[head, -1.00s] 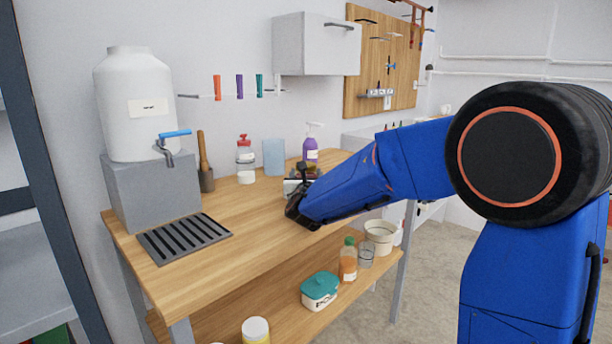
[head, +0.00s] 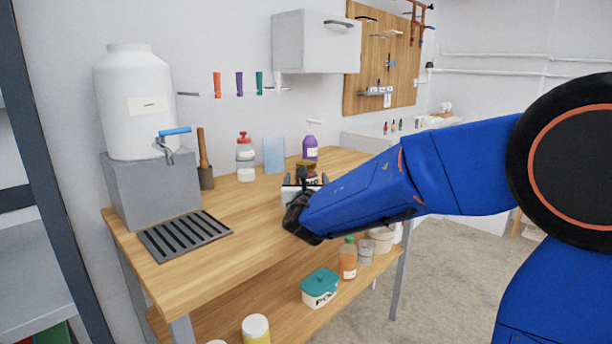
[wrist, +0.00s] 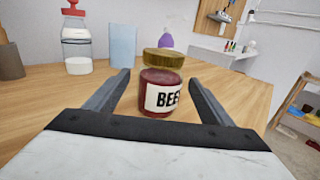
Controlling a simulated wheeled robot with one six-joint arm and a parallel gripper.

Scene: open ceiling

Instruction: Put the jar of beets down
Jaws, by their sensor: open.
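The jar of beets (wrist: 157,92) stands upright on the wooden workbench (head: 265,205), with a dark red body, a gold lid and a white label. In the wrist view my gripper (wrist: 160,88) is open, with one finger on each side of the jar and gaps between the fingers and the glass. In the head view the jar's lid and upper part (head: 306,168) show just beyond my gripper (head: 303,184); the rest of the jar is hidden behind it.
A red-capped bottle (head: 245,158), a light blue block (head: 273,155) and a purple pump bottle (head: 310,145) stand behind along the wall. A dark drain grate (head: 185,236) lies to the left. The bench between is clear.

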